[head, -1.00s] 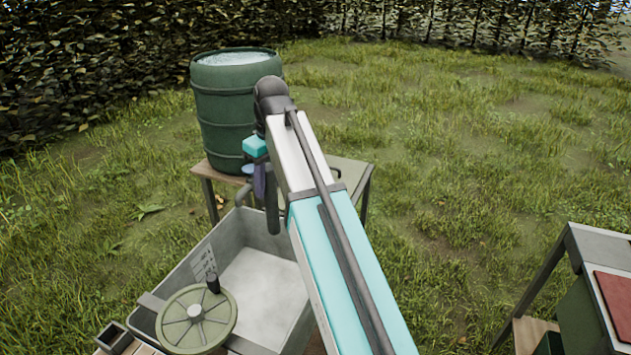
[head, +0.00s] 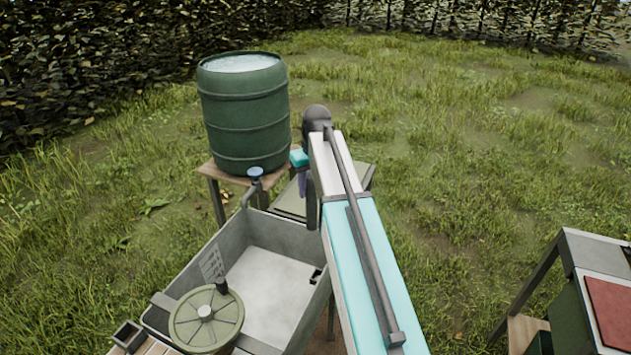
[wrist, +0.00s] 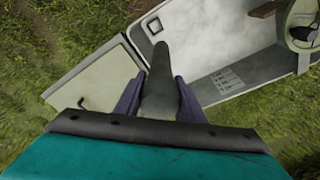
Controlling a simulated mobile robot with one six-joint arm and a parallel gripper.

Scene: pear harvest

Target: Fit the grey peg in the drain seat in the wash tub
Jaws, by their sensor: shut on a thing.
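The grey peg (wrist: 161,72) is a plain dark cylinder. My gripper (wrist: 158,93) is shut on it, with a purple finger on each side in the wrist view. In the head view the peg (head: 310,188) hangs roughly upright from my gripper (head: 303,183), above the far right side of the wash tub (head: 205,250). The drain seat (head: 316,276) is a small dark-centred square in the tub's right corner. In the wrist view the drain seat (wrist: 154,25) shows just beyond the peg's far end, apart from it in the picture. The peg's height above it is unclear.
A green water barrel (head: 243,120) with a blue-handled tap (head: 255,173) stands behind the tub. A round green wheel lid (head: 206,318) covers the tub's near left. A pale board (wrist: 97,86) adjoins the tub. A stand with a red panel (head: 610,308) is at right.

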